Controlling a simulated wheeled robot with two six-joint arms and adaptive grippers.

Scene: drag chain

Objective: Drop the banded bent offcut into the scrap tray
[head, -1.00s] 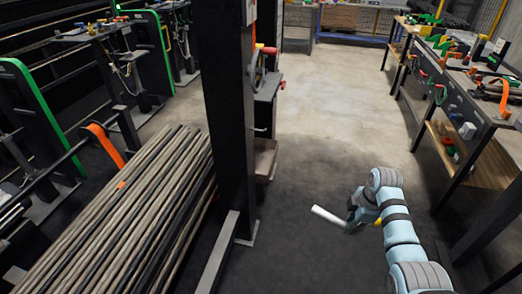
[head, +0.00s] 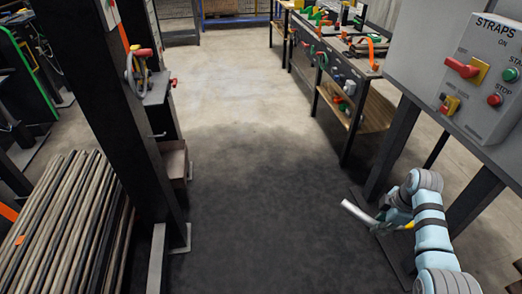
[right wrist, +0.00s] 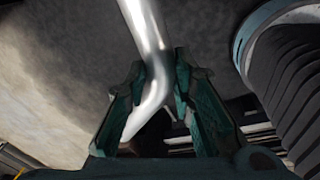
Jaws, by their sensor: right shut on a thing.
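My right gripper (head: 396,217) is shut on a bent, shiny silver-white tube (head: 358,213), the offcut, held above the dark floor at the lower right of the head view. In the right wrist view the offcut (right wrist: 146,35) runs between the jaws (right wrist: 160,88), with its bend there and its short end pointing down left. A yellow bit (head: 409,225) shows beside the gripper; I cannot tell whether it is the band. My left gripper is not in view. No tray is clearly marked as the scrap tray.
A small brown open box (head: 176,162) sits low beside the dark post (head: 105,110). Long bars (head: 65,220) lie at lower left. A grey STRAPS control panel (head: 480,80) stands close at right, its dark legs near my right arm. The middle floor is clear.

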